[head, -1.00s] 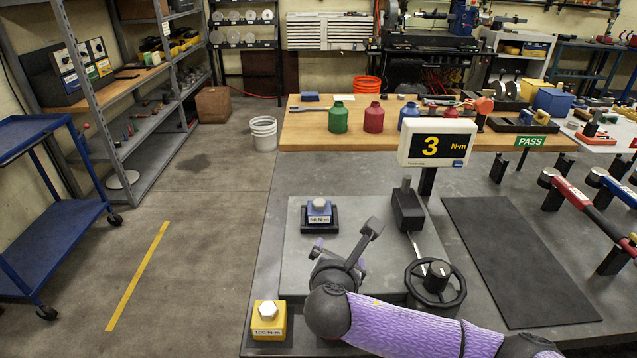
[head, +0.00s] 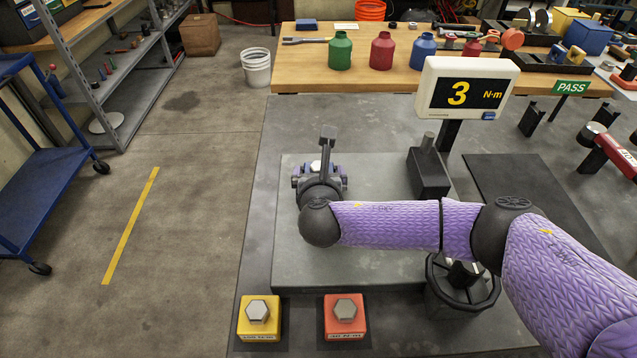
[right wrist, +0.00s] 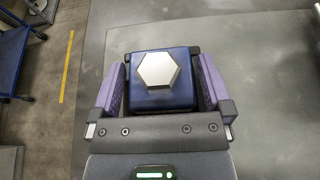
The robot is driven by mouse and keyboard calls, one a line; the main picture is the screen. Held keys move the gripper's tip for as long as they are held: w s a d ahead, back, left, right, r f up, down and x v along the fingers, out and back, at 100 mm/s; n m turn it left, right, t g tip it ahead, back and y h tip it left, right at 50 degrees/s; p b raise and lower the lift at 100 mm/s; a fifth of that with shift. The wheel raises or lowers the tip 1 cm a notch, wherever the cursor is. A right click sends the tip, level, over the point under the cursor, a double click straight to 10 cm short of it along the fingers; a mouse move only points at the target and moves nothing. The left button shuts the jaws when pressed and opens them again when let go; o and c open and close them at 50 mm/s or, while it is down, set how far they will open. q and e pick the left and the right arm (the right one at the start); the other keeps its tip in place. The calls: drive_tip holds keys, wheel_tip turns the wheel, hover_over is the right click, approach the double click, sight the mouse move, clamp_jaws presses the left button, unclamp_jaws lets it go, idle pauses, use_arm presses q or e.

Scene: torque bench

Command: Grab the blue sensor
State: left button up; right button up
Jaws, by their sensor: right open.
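The blue sensor (right wrist: 155,98), a block with a silver hexagon on top, sits between the two purple fingers of my right gripper (right wrist: 160,78) in the right wrist view. The fingers stand on either side of it, and my right gripper is open. In the head view, my right gripper (head: 320,180) is over the sensor's place on the grey plate (head: 365,258). There my gripper and wrist hide most of the sensor. My left gripper is not in view.
A yellow sensor (head: 259,329) and a red sensor (head: 345,331) stand at the bench's front edge. A dark post block (head: 428,172) and a black handwheel (head: 440,300) are to the right. A display (head: 466,90) reads 3 N·m.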

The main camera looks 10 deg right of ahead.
drive_tip(key=shift+w, duration=0.15)
clamp_jaws()
idle(0.4)
drive_tip(key=shift+r, duration=0.15)
